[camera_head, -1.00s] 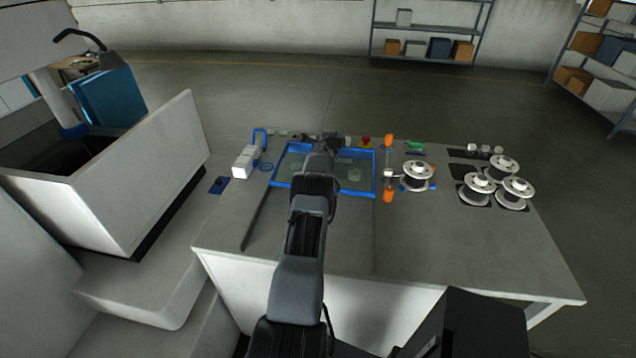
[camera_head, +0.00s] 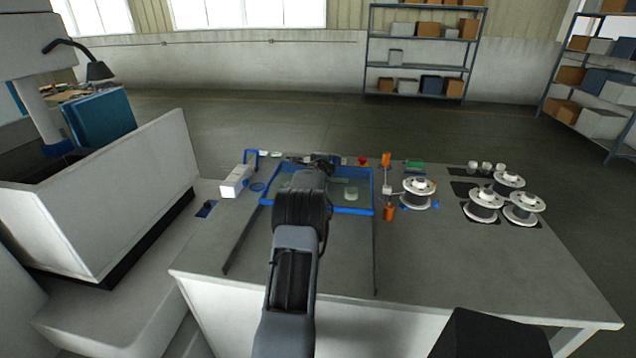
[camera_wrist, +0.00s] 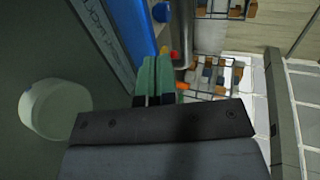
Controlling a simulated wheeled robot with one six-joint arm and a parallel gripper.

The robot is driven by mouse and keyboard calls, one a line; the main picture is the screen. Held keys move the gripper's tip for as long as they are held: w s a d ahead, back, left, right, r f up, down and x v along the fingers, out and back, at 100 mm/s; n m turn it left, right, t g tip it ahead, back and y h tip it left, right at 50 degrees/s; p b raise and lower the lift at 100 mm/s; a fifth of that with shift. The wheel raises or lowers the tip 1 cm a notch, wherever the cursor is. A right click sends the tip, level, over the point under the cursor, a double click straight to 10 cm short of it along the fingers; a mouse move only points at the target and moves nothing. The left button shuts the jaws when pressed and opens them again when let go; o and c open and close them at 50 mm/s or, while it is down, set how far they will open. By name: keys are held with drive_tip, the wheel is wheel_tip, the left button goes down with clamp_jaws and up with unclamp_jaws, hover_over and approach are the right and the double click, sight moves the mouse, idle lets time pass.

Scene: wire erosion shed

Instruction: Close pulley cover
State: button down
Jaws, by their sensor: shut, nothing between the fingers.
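The pulley cover seems to be the blue-framed clear panel (camera_head: 345,211) at the back middle of the bench. A pale round pulley (camera_head: 351,193) shows within its frame; the wrist view shows a similar white cylinder (camera_wrist: 55,110) at left. My gripper (camera_head: 320,160) is at the frame's far side, partly hidden by my arm. In the wrist view my green fingertips (camera_wrist: 153,75) are together and empty, close beside a blue bar (camera_wrist: 130,35). I cannot tell whether they touch it. My arm hides part of the frame.
Dark rails (camera_head: 375,260) run from the frame to the bench front (camera_head: 440,270), which is clear. Wire spools (camera_head: 417,193) and an orange-ended post (camera_head: 387,190) stand right. A white block (camera_head: 235,182) is left. A red button (camera_head: 363,161) is behind.

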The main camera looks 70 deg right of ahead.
drive_tip(key=b+v, duration=0.4)
drive_tip(key=v, duration=0.5)
drive_tip(key=shift+a+r, duration=0.2)
drive_tip(key=shift+a, duration=0.05)
